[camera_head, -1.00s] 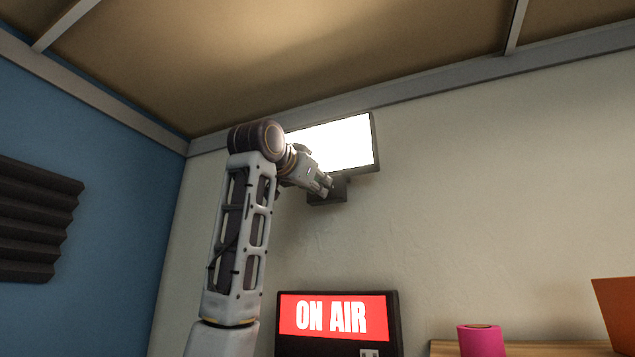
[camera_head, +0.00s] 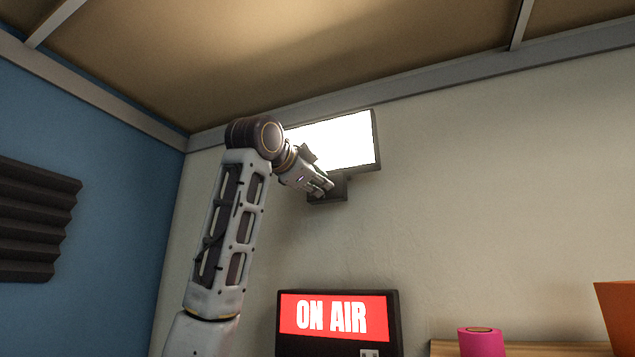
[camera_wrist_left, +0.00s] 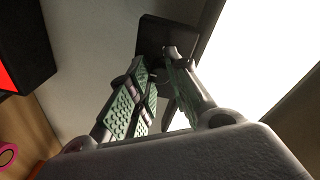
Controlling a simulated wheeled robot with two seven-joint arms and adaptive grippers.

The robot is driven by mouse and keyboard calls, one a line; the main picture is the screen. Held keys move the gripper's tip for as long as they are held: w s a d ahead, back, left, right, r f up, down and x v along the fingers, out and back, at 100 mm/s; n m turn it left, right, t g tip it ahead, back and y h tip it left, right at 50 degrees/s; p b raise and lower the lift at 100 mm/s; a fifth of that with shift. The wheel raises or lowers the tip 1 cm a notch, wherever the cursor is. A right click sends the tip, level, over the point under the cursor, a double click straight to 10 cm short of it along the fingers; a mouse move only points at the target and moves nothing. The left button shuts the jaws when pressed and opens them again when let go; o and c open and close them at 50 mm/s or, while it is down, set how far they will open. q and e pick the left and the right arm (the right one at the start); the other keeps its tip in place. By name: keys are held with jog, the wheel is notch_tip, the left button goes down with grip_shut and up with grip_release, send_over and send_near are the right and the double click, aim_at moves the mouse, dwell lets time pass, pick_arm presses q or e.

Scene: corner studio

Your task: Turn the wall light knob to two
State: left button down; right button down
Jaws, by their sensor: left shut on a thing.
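The wall light (camera_head: 350,140) is a bright white panel with a dark frame, high on the pale wall; it fills the right of the left wrist view (camera_wrist_left: 262,60). A small dark control box (camera_head: 332,192) sits below it, also at the top of the left wrist view (camera_wrist_left: 158,32). My left gripper (camera_head: 325,187) is at this box. In the left wrist view its green-padded fingers (camera_wrist_left: 162,78) close on the knob at the box. The knob is mostly hidden between the fingers, and its setting cannot be read. My right gripper is not in view.
A lit red ON AIR sign (camera_head: 335,316) is on the wall below the light. A pink roll (camera_head: 481,341) and an orange object (camera_head: 616,312) stand on a wooden shelf (camera_head: 545,349) at lower right. Dark foam (camera_head: 35,220) is on the blue left wall.

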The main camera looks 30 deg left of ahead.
pick_arm(q)
jog(key=shift+w+f, duration=0.1)
jog(key=shift+f, duration=0.1)
jog(key=c, duration=1.3)
grip_release()
jog(key=shift+r, duration=0.15)
jog(key=s, duration=1.2)
jog(key=shift+a, duration=0.1)
